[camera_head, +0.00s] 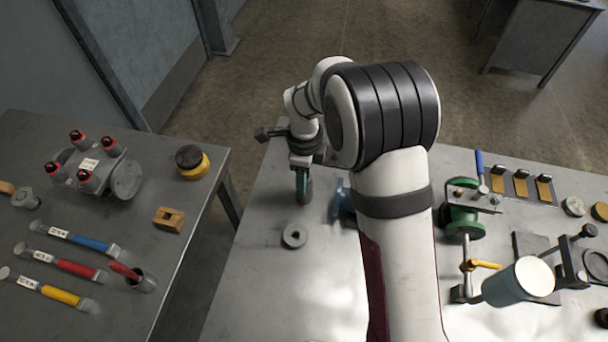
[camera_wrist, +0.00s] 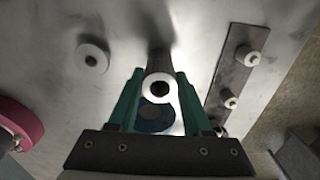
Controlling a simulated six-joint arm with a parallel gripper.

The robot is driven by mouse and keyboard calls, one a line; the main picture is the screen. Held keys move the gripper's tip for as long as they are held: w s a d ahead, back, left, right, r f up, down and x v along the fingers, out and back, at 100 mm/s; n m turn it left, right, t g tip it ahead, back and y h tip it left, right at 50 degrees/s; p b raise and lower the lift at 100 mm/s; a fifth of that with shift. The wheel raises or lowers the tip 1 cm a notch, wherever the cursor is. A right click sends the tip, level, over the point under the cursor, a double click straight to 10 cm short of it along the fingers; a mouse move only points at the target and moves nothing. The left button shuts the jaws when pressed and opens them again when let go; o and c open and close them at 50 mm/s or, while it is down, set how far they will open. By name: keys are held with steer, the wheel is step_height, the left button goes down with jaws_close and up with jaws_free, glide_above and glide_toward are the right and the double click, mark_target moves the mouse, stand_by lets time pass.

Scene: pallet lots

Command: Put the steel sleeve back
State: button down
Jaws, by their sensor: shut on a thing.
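My gripper (camera_head: 302,178) has green fingers and hangs over the left part of the middle table in the head view. In the wrist view my gripper (camera_wrist: 160,76) is shut on a bright, round steel sleeve (camera_wrist: 174,84) with a dark hole in its end. In the head view a grey cylinder, which looks like the sleeve (camera_head: 306,193), shows at the fingertips. Its gap above the table is hard to tell. I cannot tell which spot belongs to the sleeve.
A grey ring (camera_head: 294,236) lies on the table near my gripper; it also shows in the wrist view (camera_wrist: 93,58). A blue object (camera_head: 342,202) stands just right of my gripper, partly hidden by my arm. A green fixture (camera_head: 464,210) stands farther right. The table's front left is clear.

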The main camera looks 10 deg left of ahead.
steer(key=shift+c, duration=1.7)
jaws_free()
step_height(320, 180, up, 12)
steer(key=s+d+r+n+y, duration=0.1)
steer(key=s+d+r+n, duration=0.25)
steer(key=s+d, duration=0.35)
steer(key=s+d+r+n, duration=0.3)
steer(key=s+d+n, duration=0.1)
steer(key=s+d, duration=0.25)
steer(key=s+d+f+n, duration=0.1)
steer(key=s+n, duration=0.1)
steer(key=s, duration=0.4)
steer(key=s+d+f+n, duration=0.1)
steer(key=s+f+n, duration=0.1)
steer(key=s, duration=0.3)
steer(key=shift+s+d+n+y, duration=0.35)
steer(key=shift+n+y, duration=0.05)
steer(key=shift+n, duration=0.05)
